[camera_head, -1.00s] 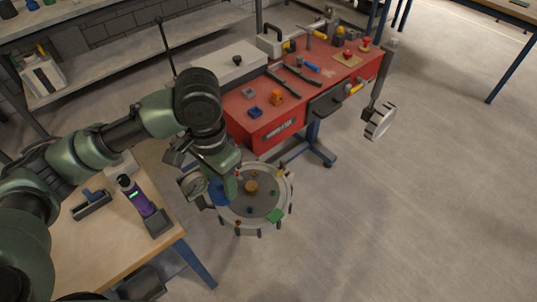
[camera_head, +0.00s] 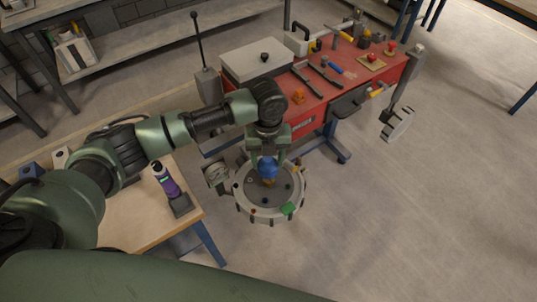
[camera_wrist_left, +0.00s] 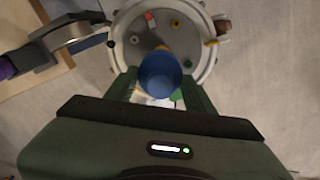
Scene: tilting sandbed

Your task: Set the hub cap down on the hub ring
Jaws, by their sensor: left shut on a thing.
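The blue hub cap (camera_head: 267,169) is between the fingers of my left gripper (camera_head: 266,160), which is shut on it. It also shows in the wrist view (camera_wrist_left: 160,74), with a green finger on each side. A tan hub (camera_head: 268,182), which I take for the hub ring, stands in the middle of the round sandbed (camera_head: 241,205). The cap is over the hub and hides most of it. Whether they touch, I cannot tell. My right gripper is not in view.
Small coloured pieces, including a green block (camera_head: 288,208), lie around the hub in the sandbed. A wooden table (camera_head: 137,222) with a purple bottle (camera_head: 166,181) stands to the left. A red workbench (camera_head: 330,92) with tools is behind. Open floor lies to the right.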

